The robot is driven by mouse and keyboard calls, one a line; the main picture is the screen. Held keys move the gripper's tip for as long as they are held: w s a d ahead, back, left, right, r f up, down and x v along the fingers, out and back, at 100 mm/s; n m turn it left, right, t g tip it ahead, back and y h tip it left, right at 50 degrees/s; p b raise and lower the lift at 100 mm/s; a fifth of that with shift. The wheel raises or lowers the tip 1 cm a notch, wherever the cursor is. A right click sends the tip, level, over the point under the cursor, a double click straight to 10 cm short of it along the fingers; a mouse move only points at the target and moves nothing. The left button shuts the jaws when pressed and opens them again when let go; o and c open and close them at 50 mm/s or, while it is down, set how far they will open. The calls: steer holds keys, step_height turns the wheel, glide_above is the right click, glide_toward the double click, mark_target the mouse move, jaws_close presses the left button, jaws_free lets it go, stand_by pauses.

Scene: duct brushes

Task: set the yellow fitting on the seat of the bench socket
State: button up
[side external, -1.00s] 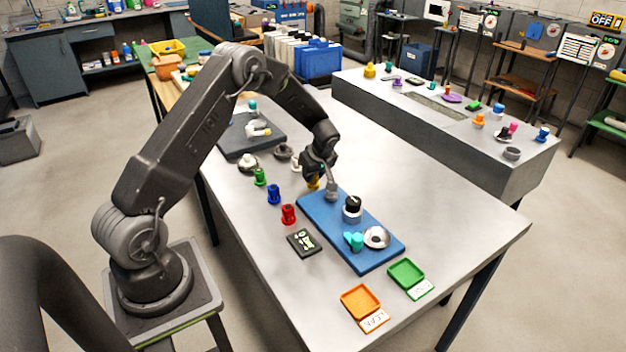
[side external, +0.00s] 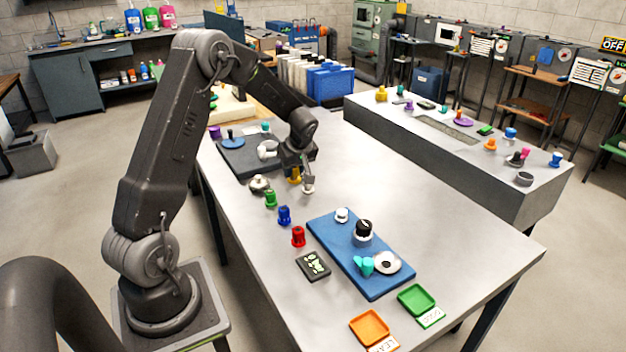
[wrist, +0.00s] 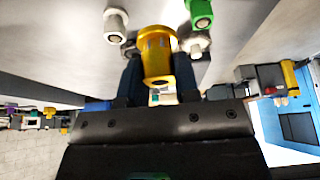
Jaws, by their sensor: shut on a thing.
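The yellow fitting (side external: 294,177) is held in my gripper (side external: 296,170), low above the grey workbench near its left side.
Green (side external: 270,198), blue (side external: 284,215) and red (side external: 298,237) fittings stand in a row toward the front, with a white-grey piece (side external: 260,184) behind. A blue board (side external: 335,240) carries several parts. A dark mat (side external: 235,160) lies behind. The bench's right side is clear.

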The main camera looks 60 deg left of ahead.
steer(key=w+d+r+m+t+h, duration=0.15)
steer(key=w+d+m, duration=0.3)
steer(key=d, duration=1.25)
steer(key=w+d+m+t, duration=0.25)
steer(key=d+m, duration=0.25)
steer(key=d, duration=1.1)
steer(key=shift+n+g, duration=0.25)
steer(key=shift+g, duration=0.15)
steer(key=shift+d+f, duration=0.15)
steer(key=shift+f, duration=3.45)
steer(key=shift+f, duration=0.5)
steer(key=o, duration=1)
